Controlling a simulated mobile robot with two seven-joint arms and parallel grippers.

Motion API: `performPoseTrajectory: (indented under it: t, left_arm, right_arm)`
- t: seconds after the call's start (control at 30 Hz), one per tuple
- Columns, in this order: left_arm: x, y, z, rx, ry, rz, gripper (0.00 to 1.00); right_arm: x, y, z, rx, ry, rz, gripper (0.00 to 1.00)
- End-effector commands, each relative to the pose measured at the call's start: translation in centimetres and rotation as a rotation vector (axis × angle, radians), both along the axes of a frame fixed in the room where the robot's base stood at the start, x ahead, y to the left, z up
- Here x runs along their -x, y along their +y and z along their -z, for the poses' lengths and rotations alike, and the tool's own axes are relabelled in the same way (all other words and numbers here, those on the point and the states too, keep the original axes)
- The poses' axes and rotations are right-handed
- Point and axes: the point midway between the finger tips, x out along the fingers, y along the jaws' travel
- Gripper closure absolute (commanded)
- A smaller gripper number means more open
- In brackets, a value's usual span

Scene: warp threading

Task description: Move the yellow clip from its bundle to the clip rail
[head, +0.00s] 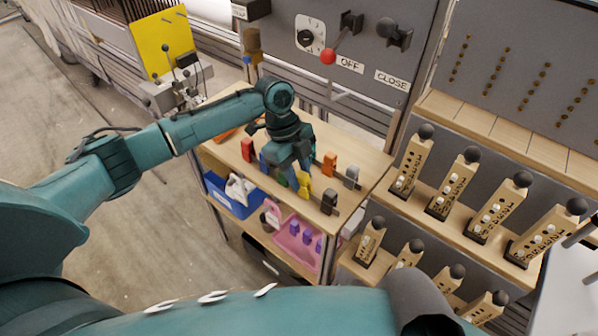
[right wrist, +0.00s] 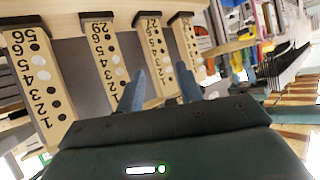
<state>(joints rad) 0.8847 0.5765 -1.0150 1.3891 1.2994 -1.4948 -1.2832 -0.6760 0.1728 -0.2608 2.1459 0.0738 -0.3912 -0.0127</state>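A yellow clip (head: 304,186) stands on the wooden table top (head: 352,148) in the head view, near the front edge. My left gripper (head: 285,168) points down over the row of clips, just left of the yellow clip. Its wrist and body hide its fingertips, so I cannot tell whether it is open or touches a clip. I cannot clearly pick out the clip rail or the bundle. My right gripper (right wrist: 160,88) is open and empty in the right wrist view, its two fingers apart in front of numbered wooden blocks (right wrist: 100,62).
Close to the left gripper stand red (head: 247,149), blue (head: 264,162), green (head: 283,179), orange (head: 329,162) and grey (head: 351,177) clips. A lower shelf holds a blue bin (head: 232,204) and a pink bin (head: 287,246). A grey panel with a red-knobbed lever (head: 328,57) rises behind.

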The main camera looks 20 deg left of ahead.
Motion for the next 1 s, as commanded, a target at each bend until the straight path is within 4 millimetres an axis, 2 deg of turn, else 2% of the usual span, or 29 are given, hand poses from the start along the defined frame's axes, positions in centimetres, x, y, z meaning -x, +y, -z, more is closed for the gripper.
performPoseTrajectory:
  t: [0.03, 0.23, 0.47, 0.57, 0.67, 1.0]
  left_arm:
    - [0.0, 0.0, 0.0, 0.000, 0.000, 0.000, 0.67]
    - [0.0, 0.0, 0.0, 0.000, 0.000, 0.000, 0.52]
    - [0.0, 0.0, 0.0, 0.000, 0.001, 0.000, 0.52]
    - [-0.1, 0.2, -0.7, 0.000, -0.001, 0.000, 0.52]
    - [-0.3, 0.6, -2.1, 0.000, -0.002, 0.000, 0.52]
    - [-1.1, 2.8, -9.3, 0.000, -0.004, -0.001, 0.52]
  right_arm:
    - [0.0, 0.0, 0.0, 0.000, 0.000, 0.000, 0.64]
    - [0.0, 0.0, 0.0, 0.002, 0.000, -0.002, 0.64]
    - [0.1, -0.1, 0.1, 0.007, 0.000, -0.005, 0.64]
    - [0.1, -0.1, 0.2, 0.011, 0.001, -0.007, 0.64]
    - [0.1, -0.1, 0.2, 0.011, 0.002, -0.007, 0.64]
    - [0.1, -0.1, 0.2, 0.010, 0.002, -0.008, 0.64]
